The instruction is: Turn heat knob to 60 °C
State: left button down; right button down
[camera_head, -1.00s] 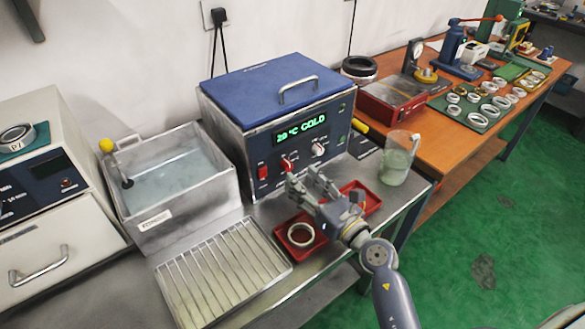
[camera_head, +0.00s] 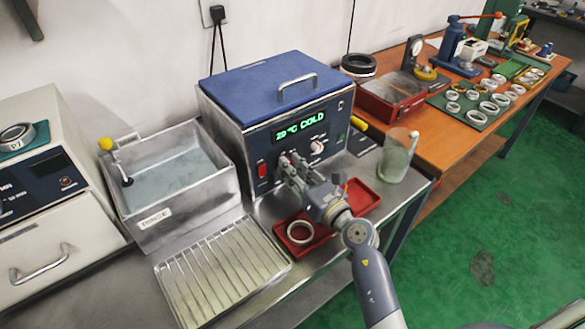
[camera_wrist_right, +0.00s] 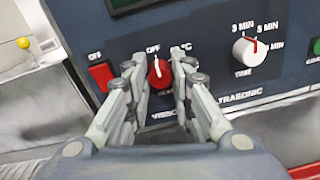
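The red heat knob (camera_wrist_right: 160,76) is on the dark front panel of the ultrasonic bath (camera_head: 300,125). Its white pointer line points up, slightly left, toward the OFF mark. A °C mark is partly visible to its upper right; the rest of the scale is hidden. My right gripper (camera_wrist_right: 158,78) has one finger on each side of the knob, with narrow gaps seeming to show. In the head view my right gripper (camera_head: 290,164) reaches the panel and largely covers the knob. The green display (camera_head: 300,127) appears to read 20 °C COLD. My left gripper is not in view.
A red power switch (camera_wrist_right: 102,77) is left of the knob and a white time knob (camera_wrist_right: 249,52) is right of it. A glass beaker (camera_head: 397,158) stands to the right.

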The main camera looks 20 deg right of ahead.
jog(key=shift+r+m+p, duration=0.15)
jog(key=shift+m+p, duration=0.45)
jog(key=shift+p, duration=0.3)
jog(key=m+p, duration=0.8)
jog(key=shift+d+g, duration=0.1)
jog(key=shift+g, duration=0.2)
jog(key=m+p, duration=0.2)
jog(key=m, duration=0.3)
jog(key=shift+m+p, duration=0.3)
jog(key=shift+m, duration=0.1)
jog(key=m+p, duration=0.1)
jog(key=m, duration=0.3)
jog(key=shift+f+p, duration=0.2)
jog(key=shift+p, duration=0.1)
jog(key=shift+m, duration=0.4)
